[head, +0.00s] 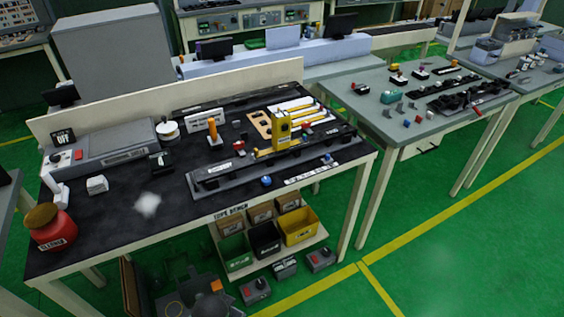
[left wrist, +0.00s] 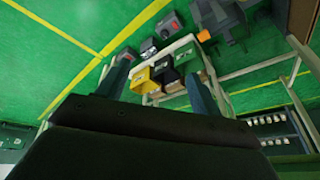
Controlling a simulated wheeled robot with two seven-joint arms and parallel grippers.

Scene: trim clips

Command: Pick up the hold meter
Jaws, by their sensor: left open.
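No label naming the hold meter can be read. A yellow upright device (head: 281,130) on the black-topped bench (head: 110,220) may be it; it stands at the right part of the bench, by a long dark rail fixture (head: 215,184). A small black boxy device (head: 160,161) stands further left on the bench. My left gripper (left wrist: 160,85) shows only in the left wrist view. Its two fingers are spread apart with nothing between them, and bins under a bench show beyond them. Neither gripper shows in the head view, and my right gripper is out of sight.
A red jar (head: 52,230) stands at the bench's front left corner. An orange-handled tool (head: 213,131) and a white round pot (head: 167,130) stand near the back. Bins, including a yellow one (head: 298,228), sit on a shelf below. A second bench (head: 400,85) stands to the right.

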